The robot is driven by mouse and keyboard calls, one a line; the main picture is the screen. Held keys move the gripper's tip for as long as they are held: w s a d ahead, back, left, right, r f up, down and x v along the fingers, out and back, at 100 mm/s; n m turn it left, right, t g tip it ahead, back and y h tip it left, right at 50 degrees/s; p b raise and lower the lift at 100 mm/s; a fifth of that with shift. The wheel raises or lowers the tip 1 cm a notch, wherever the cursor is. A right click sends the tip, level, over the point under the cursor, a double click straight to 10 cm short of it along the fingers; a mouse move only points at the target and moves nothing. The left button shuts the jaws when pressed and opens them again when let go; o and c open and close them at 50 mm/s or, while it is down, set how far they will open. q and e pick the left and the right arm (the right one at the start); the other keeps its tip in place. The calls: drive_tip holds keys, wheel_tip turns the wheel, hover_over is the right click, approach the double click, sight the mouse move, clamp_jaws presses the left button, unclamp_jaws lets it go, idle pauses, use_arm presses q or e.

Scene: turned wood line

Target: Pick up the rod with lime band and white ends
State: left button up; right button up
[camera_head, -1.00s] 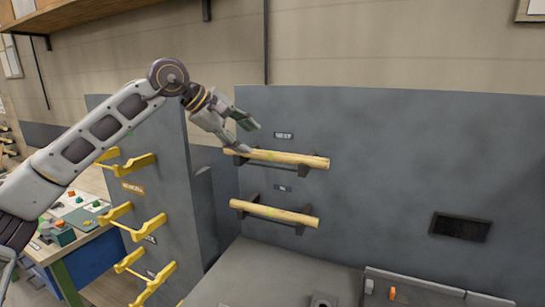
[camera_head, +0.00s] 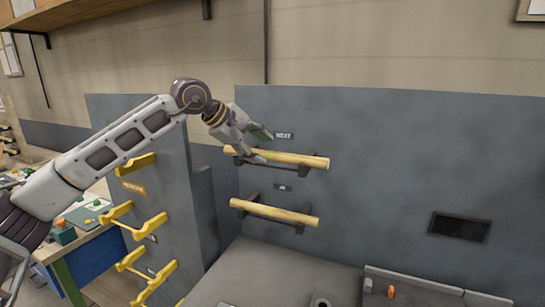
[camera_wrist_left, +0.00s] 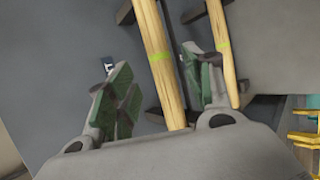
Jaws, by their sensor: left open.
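The upper light wooden rod (camera_head: 300,159) lies across two dark brackets on the grey panel. In the left wrist view this nearer rod (camera_wrist_left: 154,30) shows a lime band and runs between the fingers. A second rod (camera_head: 273,213) rests on lower brackets; in the wrist view this other rod (camera_wrist_left: 216,20) also has a lime band. I cannot make out white ends on either. My left gripper (camera_head: 262,147) is open at the upper rod, one finger above it and one in front, hiding its band in the head view. The wrist view shows the green finger pads (camera_wrist_left: 158,72) apart.
Yellow hooks (camera_head: 150,226) stick out from a grey side panel at left, by a workbench (camera_head: 85,246). A dark slot (camera_head: 460,227) is in the panel at right. A grey tray (camera_head: 425,287) stands at the lower right. A wooden shelf (camera_head: 110,14) hangs above.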

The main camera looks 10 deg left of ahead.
sight(269, 153)
use_arm(q)
drive_tip(key=x, duration=0.3)
drive_tip(key=shift+s+d+r+p, duration=0.1)
drive_tip(key=shift+s+d+p, duration=0.1)
drive_tip(key=shift+p, duration=0.2)
drive_tip(key=shift+w+d+f, duration=0.2)
drive_tip(key=shift+w+f, duration=0.15)
drive_tip(key=shift+c, duration=0.3)
use_arm(e)
drive_tip(key=shift+s+a+r, duration=0.45)
drive_tip(key=shift+a, duration=0.2)
use_arm(q)
clamp_jaws()
drive_tip(key=shift+r, duration=0.15)
use_arm(e)
drive_tip(key=shift+s, duration=0.15)
use_arm(q)
drive_tip(key=shift+r, duration=0.65)
wheel_tip(269, 153, up, 7)
drive_tip(key=shift+f, duration=0.1)
drive_tip(key=shift+r+b, duration=0.3)
drive_tip(key=shift+r, duration=0.5)
use_arm(e)
drive_tip(key=shift+w+d+f, duration=0.3)
drive_tip(key=shift+d, duration=0.05)
